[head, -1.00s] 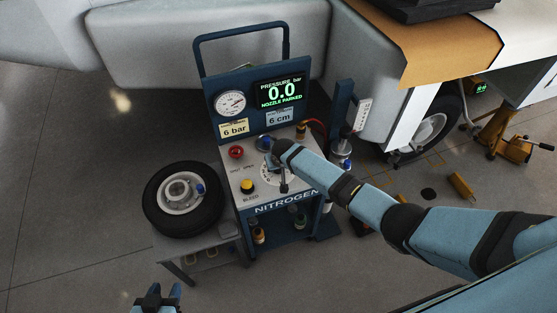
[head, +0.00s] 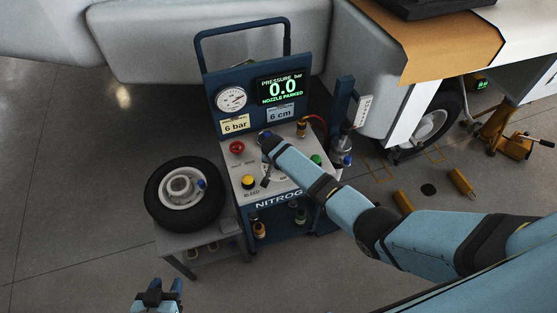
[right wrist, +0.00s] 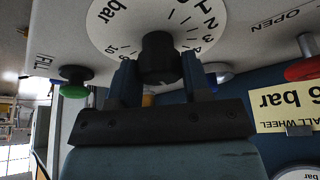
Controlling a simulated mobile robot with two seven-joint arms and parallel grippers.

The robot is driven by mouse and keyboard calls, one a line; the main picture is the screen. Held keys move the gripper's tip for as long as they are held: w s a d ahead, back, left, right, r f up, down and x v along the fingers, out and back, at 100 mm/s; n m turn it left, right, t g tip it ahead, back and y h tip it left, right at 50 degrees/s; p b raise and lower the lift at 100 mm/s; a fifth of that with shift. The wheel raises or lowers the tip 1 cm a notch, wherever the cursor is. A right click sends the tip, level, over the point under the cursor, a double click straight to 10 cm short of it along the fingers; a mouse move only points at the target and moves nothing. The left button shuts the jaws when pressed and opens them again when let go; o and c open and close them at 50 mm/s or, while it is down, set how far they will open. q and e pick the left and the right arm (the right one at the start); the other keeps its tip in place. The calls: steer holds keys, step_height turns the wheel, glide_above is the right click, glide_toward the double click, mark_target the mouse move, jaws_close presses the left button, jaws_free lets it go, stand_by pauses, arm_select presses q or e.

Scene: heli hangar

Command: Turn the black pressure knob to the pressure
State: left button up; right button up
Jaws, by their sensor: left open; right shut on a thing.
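The black pressure knob (right wrist: 158,52) sits on a white round dial (right wrist: 110,22) marked in bar, seen upside down in the right wrist view. My right gripper (right wrist: 160,75) has a finger on each side of the knob and is shut on it. In the head view my right arm largely covers knob and dial. The nitrogen cart's display (head: 282,91) reads 0.0 bar, nozzle parked. A card (head: 234,125) reads 6 bar. My left gripper (head: 158,287) is open and empty at the bottom of the head view, away from the cart.
The panel has a red button (head: 237,147), a yellow bleed button (head: 248,182) and a green fill button (head: 316,160). A gauge (head: 231,99) stands above them. A wheel (head: 183,198) lies on a low stand left of the cart. A yellow jack (head: 495,130) stands far right.

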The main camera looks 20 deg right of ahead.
steer(key=o, duration=0.9)
steer(key=v, duration=1.3)
steer(key=shift+s+a+r+p, duration=0.1)
steer(key=shift+r+p, duration=0.25)
steer(key=shift+r, duration=0.05)
